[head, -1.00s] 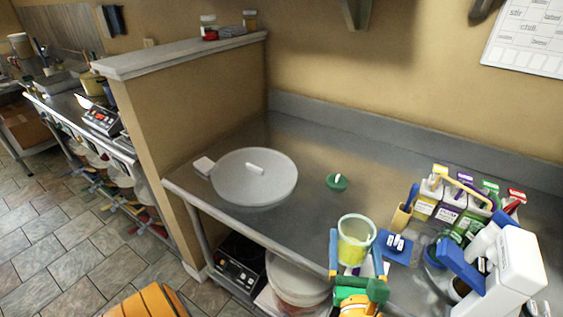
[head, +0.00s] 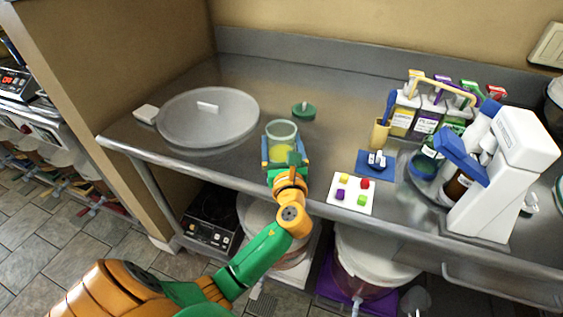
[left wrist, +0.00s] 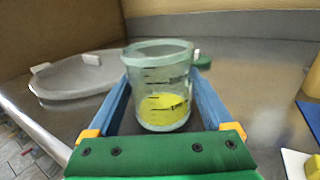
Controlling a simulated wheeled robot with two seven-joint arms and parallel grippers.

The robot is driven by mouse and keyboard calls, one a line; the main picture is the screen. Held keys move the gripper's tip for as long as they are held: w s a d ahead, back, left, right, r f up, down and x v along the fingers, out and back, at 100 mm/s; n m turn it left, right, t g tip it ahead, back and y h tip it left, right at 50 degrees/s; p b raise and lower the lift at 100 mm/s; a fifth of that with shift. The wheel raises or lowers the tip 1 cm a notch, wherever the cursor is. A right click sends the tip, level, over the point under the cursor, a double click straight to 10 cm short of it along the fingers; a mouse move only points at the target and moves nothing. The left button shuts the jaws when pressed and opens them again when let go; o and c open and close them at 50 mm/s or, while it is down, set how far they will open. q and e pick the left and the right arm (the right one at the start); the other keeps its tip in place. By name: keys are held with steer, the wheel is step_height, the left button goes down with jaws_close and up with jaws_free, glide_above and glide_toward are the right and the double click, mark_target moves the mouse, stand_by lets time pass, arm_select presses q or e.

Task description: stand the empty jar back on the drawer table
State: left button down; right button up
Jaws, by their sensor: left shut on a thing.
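A clear jar (head: 281,134) with measuring marks and a pale rim is upright in my left gripper (head: 281,160). A drawer-like front (head: 500,290) shows at the table's lower right. My right gripper is not in view.
A large round lid (head: 208,125) lies left of the jar, a small green lid (head: 303,111) behind it. A white board with coloured cubes (head: 352,193), a blue mat (head: 375,166), cartons (head: 430,115) and a white device (head: 505,175) stand to the right. Buckets (head: 370,265) are below.

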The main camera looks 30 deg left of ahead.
arm_select(q)
step_height(320, 180, down, 3)
steer(key=shift+r+b, duration=0.1)
steer(key=shift+b, duration=0.6)
steer(key=shift+r+p, duration=0.4)
jaws_free()
steer(key=shift+f, duration=0.1)
steer(key=v, duration=1.2)
steer(key=shift+b, duration=0.35)
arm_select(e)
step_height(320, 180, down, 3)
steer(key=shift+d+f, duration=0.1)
arm_select(q)
steer(key=shift+d, duration=0.1)
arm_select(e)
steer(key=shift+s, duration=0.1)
